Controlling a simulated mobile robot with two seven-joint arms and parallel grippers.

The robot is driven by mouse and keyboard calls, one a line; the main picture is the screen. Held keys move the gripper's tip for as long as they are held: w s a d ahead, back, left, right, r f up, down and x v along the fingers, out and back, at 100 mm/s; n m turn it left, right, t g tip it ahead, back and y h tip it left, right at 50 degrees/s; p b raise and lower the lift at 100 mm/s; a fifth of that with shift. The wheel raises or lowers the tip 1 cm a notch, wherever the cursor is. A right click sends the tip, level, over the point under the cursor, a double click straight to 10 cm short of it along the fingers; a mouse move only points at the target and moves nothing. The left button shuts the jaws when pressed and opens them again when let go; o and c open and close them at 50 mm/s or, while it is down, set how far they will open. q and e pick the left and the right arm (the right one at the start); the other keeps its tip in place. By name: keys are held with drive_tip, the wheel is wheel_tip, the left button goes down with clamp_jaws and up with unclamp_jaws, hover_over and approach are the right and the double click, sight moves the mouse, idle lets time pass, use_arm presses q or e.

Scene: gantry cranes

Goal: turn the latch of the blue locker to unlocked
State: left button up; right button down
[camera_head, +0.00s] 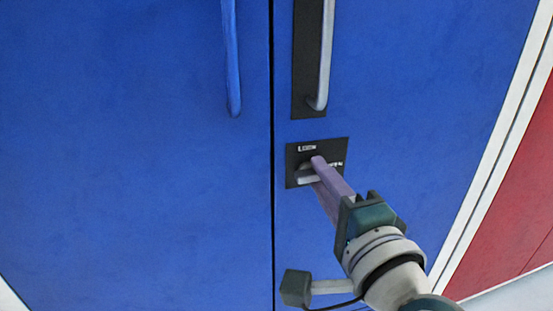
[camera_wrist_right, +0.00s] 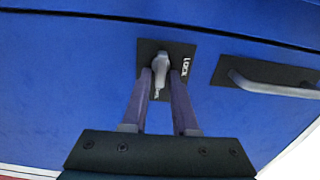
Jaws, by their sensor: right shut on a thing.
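The blue locker (camera_head: 430,85) has two tall doors with a dark seam between them. On the right door is a black latch plate (camera_head: 332,148) with a "LOCK" label near its top and a second label at its right, partly covered. The grey latch (camera_head: 306,180) lies roughly level across the plate. My right gripper (camera_head: 318,172) is shut on the latch, its purple fingers on either side of it. In the right wrist view the latch (camera_wrist_right: 160,66) sits between the fingertips. My left gripper is in neither view.
A grey bar handle (camera_head: 325,60) on a black plate stands above the latch. A blue bar handle (camera_head: 232,60) is on the left door. A red surface (camera_head: 515,185) lies beyond the white edge at the right.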

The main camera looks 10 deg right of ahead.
drive_tip(key=shift+m, duration=0.3)
drive_tip(key=c, duration=0.9)
unclamp_jaws()
drive_tip(key=shift+s, duration=0.1)
drive_tip(key=s+p, duration=0.2)
drive_tip(key=s, duration=0.7)
drive_tip(key=shift+s+d, duration=0.15)
drive_tip(key=shift+s, duration=0.25)
